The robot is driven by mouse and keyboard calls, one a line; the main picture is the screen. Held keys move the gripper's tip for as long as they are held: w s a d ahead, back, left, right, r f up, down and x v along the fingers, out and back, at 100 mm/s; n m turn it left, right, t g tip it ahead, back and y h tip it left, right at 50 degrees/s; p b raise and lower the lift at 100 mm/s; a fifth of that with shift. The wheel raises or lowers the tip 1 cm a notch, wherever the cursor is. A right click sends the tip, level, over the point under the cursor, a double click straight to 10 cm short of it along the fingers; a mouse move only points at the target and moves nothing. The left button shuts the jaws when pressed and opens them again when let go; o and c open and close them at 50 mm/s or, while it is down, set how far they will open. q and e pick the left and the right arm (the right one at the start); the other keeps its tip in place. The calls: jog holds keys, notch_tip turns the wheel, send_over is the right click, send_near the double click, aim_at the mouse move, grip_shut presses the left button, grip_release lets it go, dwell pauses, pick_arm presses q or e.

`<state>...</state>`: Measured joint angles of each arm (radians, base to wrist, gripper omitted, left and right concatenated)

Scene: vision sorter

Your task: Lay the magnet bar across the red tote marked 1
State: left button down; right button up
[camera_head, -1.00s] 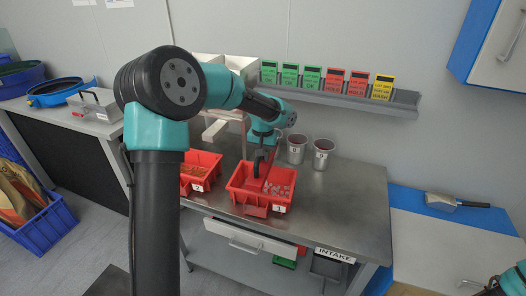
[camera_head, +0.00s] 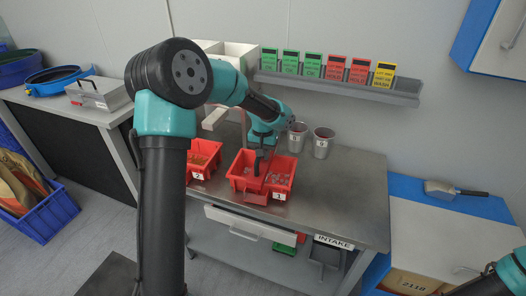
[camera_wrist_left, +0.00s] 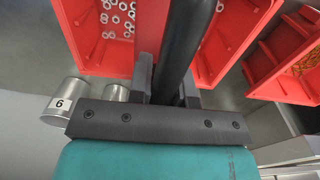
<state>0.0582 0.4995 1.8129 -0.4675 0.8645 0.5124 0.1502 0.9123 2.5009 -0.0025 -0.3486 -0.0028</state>
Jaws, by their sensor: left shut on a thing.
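The red tote marked 1 (camera_head: 282,195) stands near the front edge of the steel bench and holds small pale metal rings. My left gripper (camera_head: 260,162) is over the middle of this tote. In the left wrist view the left gripper (camera_wrist_left: 168,90) is shut on a dark round bar, the magnet bar (camera_wrist_left: 185,40). The bar runs away from the jaws above the middle of the tote, which also shows there (camera_wrist_left: 228,45). I cannot tell whether the bar touches the rims. My right gripper is out of view.
A red tote marked 2 (camera_head: 200,174) with orange-brown pieces stands to the left. Metal cups (camera_head: 321,142) stand behind tote 1, one marked 6 (camera_wrist_left: 62,100) in the wrist view. The bench's right part is clear. A card shelf (camera_head: 340,86) is on the wall.

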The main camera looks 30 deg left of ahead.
pick_arm(q)
jog(key=c, duration=1)
grip_release()
jog(key=shift+o, duration=0.2)
notch_tip(320, 180, up, 18)
jog(key=shift+f, duration=0.25)
